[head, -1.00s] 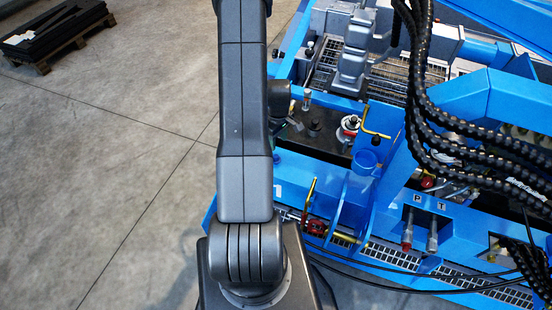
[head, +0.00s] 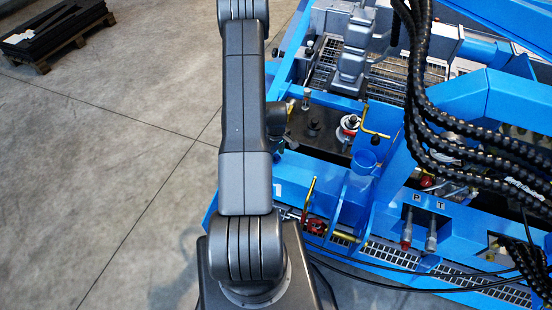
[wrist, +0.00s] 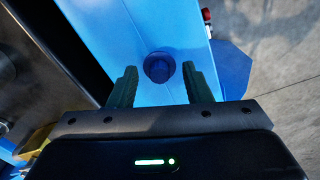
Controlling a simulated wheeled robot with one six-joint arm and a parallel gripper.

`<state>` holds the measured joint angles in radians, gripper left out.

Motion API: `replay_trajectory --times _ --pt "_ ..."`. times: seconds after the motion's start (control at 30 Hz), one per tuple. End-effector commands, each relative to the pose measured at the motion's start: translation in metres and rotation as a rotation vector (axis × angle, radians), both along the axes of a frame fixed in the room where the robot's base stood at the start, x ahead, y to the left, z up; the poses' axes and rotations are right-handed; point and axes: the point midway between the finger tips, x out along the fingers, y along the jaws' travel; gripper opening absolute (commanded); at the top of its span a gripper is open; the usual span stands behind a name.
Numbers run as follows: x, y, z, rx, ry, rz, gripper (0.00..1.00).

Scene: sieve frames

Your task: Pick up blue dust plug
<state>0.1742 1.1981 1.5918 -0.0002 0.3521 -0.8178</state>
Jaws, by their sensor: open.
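The blue dust plug (wrist: 159,67) is a dark blue round piece on a lighter blue flat surface (wrist: 120,30) in the wrist view. My gripper (wrist: 157,73) is open, with one dark green finger on each side of the plug in the picture. The plug appears between the fingertips; no contact shows, and the gap in depth cannot be told. In the head view my arm covers this spot, and neither the plug nor the fingertips can be made out.
The blue machine frame (head: 335,176) runs beside my arm. Black hoses (head: 440,110) hang at right. Open concrete floor (head: 100,170) lies left.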

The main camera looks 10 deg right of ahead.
Motion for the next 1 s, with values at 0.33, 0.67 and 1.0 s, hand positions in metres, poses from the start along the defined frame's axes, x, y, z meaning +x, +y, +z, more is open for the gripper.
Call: replay_trajectory --times 0.33,0.67,1.0 --pt "0.0 0.0 0.0 0.0 0.0 0.0 0.04" --pt "0.0 0.0 0.001 0.0 0.0 0.0 0.0" --pt "0.001 0.0 0.02 -0.001 -0.004 0.0 0.0"
